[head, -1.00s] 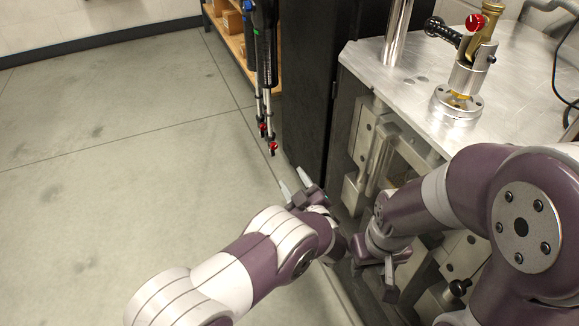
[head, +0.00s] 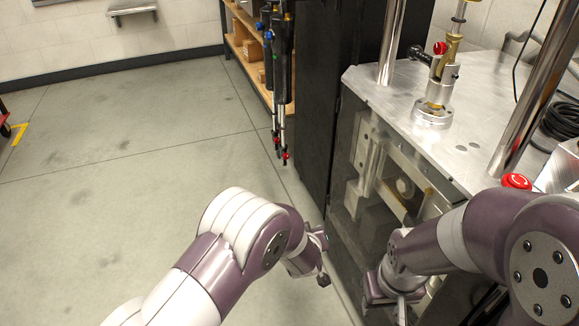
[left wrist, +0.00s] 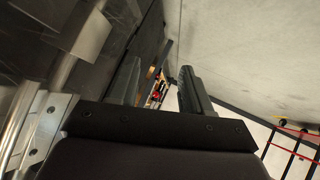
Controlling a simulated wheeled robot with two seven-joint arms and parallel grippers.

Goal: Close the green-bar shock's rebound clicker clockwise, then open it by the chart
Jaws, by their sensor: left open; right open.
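Two dark shocks (head: 283,60) hang side by side by the black cabinet in the head view, shafts down, with small red pieces (head: 285,156) at their lower ends. A blue mark shows near the top; I cannot make out a green bar. My left gripper (head: 323,279) is below and right of them in the picture, mostly hidden by its wrist. In the left wrist view its two fingers (left wrist: 158,85) are apart and empty, with a small red thing in the distance between them. My right gripper (head: 400,305) is open, low beside the machine front, partly cut off. The chart is not recognisable.
A metal machine table (head: 400,98) stands at right with a clamped fixture with a red knob (head: 440,48), steel columns (head: 535,85) and a red stop button (head: 516,181). A black cabinet (head: 330,110) stands beside it. Open floor (head: 110,190) lies at left.

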